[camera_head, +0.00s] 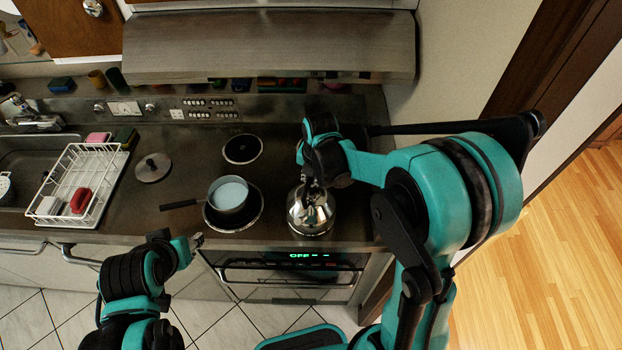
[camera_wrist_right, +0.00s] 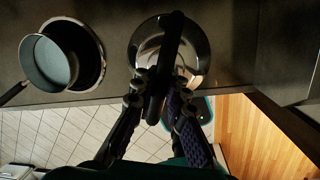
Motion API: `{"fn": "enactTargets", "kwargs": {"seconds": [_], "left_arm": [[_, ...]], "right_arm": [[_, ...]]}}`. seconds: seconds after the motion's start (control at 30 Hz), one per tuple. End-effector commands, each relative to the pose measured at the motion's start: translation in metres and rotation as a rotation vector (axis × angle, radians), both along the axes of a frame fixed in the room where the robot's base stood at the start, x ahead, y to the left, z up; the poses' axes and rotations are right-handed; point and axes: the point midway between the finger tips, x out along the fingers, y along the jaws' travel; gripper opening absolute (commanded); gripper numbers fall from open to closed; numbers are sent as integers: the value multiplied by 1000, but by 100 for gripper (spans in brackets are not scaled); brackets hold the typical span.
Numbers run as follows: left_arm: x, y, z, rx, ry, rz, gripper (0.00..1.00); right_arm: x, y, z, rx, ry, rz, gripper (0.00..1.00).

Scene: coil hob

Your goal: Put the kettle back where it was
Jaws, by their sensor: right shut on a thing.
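The shiny metal kettle (camera_head: 311,214) is at the right end of the hob counter, near its front edge, upright. My right gripper (camera_head: 314,186) is above it, shut on its dark handle. In the right wrist view the kettle (camera_wrist_right: 146,48) is beneath the dark handle (camera_wrist_right: 166,52), with the fingers (camera_wrist_right: 160,90) closed around the handle. I cannot tell whether the kettle touches the surface; what is directly under it is hidden. My left gripper (camera_head: 196,241) is low at the counter's front edge, away from the kettle; its jaw opening is unclear.
A pot (camera_head: 228,194) of pale liquid stands on the front-left burner, left of the kettle. An empty burner (camera_head: 243,148) is behind. A lid (camera_head: 153,167) and a white dish rack (camera_head: 101,157) are farther left. A wall borders the counter's right side.

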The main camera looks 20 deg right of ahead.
Motion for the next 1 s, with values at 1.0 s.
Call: {"fn": "enactTargets", "kwargs": {"seconds": [1.0], "left_arm": [[0,0,9,0,0,0,44]], "right_arm": [[-10,-2,55,0,0,0,34]]}}
